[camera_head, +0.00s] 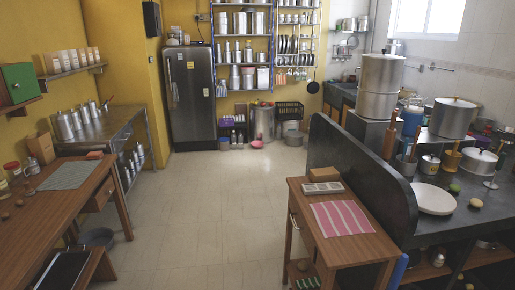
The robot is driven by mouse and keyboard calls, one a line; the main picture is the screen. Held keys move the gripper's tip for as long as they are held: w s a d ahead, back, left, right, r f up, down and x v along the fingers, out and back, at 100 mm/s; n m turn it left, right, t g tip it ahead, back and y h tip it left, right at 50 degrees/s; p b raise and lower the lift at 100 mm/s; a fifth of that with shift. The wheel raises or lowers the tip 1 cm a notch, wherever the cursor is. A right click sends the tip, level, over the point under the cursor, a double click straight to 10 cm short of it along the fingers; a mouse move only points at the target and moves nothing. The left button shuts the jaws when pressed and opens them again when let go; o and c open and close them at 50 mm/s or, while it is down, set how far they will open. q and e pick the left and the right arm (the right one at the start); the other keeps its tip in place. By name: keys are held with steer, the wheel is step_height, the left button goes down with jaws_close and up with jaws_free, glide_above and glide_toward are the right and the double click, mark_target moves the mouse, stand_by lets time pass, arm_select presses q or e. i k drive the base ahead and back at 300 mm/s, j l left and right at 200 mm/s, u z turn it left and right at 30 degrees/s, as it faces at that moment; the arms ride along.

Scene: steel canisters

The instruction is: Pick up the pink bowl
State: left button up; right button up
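A small pink object (257,143) lies on the floor at the far end of the room, in front of a large steel canister (263,122). It is the only pink thing that looks like a bowl, but it is too small to be sure of its shape. Neither of my grippers is in view.
Open tiled floor (205,205) runs down the middle. A wooden table (50,215) and steel table (105,125) line the left. A small wooden table with a pink striped cloth (341,218) and a dark counter (350,165) stand right. A fridge (190,95) is at the back.

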mark_target(256, 144)
steer(key=i+j+u, duration=0.1)
steer(key=i+j, duration=0.15)
steer(key=i, duration=0.2)
steer(key=i+j, duration=0.2)
steer(key=i, duration=0.3)
steer(key=i+j+u, duration=0.15)
steer(key=i, duration=0.3)
steer(key=i+j+u, duration=0.1)
steer(key=i, duration=0.4)
steer(key=i+z, duration=0.1)
steer(key=i, duration=0.95)
steer(key=i+z, duration=0.1)
steer(key=i, duration=0.95)
steer(key=i+j+z, duration=0.1)
steer(key=i, duration=0.95)
steer(key=i+z, duration=0.3)
steer(key=i, duration=0.55)
steer(key=i+j+z, duration=0.1)
steer(key=i+z, duration=0.2)
steer(key=i, duration=0.5)
steer(key=i+z, duration=0.1)
steer(key=i, duration=1.7)
